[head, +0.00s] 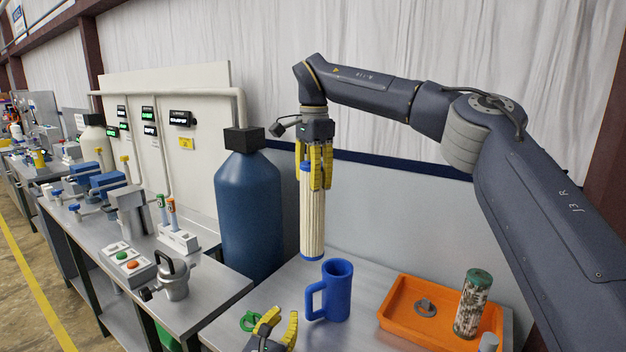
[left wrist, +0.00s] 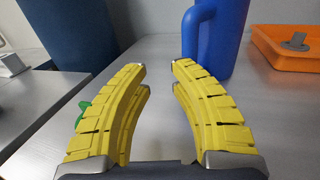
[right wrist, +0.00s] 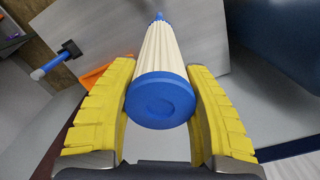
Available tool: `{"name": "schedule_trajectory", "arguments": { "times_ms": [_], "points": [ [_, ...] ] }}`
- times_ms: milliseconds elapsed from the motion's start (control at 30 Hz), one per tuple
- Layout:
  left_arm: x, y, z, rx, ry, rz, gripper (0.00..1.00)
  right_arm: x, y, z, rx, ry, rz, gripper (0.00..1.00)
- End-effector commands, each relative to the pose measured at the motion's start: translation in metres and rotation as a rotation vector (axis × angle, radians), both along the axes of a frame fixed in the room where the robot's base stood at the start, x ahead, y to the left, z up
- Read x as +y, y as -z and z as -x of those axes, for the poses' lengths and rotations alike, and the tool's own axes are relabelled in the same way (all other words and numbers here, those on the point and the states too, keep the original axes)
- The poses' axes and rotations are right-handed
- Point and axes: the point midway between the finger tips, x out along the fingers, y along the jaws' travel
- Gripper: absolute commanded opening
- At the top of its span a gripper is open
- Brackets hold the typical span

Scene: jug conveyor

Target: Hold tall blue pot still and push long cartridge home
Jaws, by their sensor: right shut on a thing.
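The tall blue pot (head: 337,292) is an open-topped blue vessel with a handle on its left side, upright on the grey table. It also shows in the left wrist view (left wrist: 222,45). The long cartridge (head: 312,215) is cream and ribbed with blue end caps; it hangs upright above and slightly left of the pot, apart from it. My right gripper (head: 316,187) is shut on its upper end, and the blue cap (right wrist: 163,100) sits between the fingers in the right wrist view. My left gripper (head: 279,325) is open and empty, low, just left of and in front of the pot handle.
An orange tray (head: 400,317) right of the pot holds a dirty cylinder (head: 473,303) and a small grey part (head: 425,307). A green item (head: 249,320) lies beside my left gripper. A large blue tank (head: 250,215) stands behind left. A side bench (head: 215,290) carries a metal jug (head: 174,279).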

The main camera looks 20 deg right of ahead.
Motion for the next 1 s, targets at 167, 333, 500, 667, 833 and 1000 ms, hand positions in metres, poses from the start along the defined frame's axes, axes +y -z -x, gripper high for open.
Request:
{"name": "schedule_trajectory", "arguments": {
  "times_ms": [167,333,500,667,833,1000],
  "points": [
    [0.014,0.001,0.020,0.000,0.001,-0.001,0.22,0.000,0.000,0.000,-0.001,0.000,0.000,0.01],
    [0.031,0.001,0.045,0.000,0.001,-0.001,0.22,0.000,0.000,0.000,0.000,0.000,0.000,0.01],
    [0.047,0.001,0.068,0.000,0.001,-0.002,0.22,0.000,0.000,0.000,0.000,0.000,0.000,0.01],
    [0.057,0.001,0.084,0.001,0.001,-0.001,0.22,0.000,0.000,0.000,0.000,0.000,0.000,0.01],
    [0.063,0.000,0.093,0.000,0.000,0.000,0.22,0.000,0.000,0.000,0.000,0.000,0.000,0.01],
    [0.065,0.000,0.096,0.000,0.000,0.000,0.22,0.000,0.000,0.000,-0.001,0.000,0.000,0.01]
  ]
}}
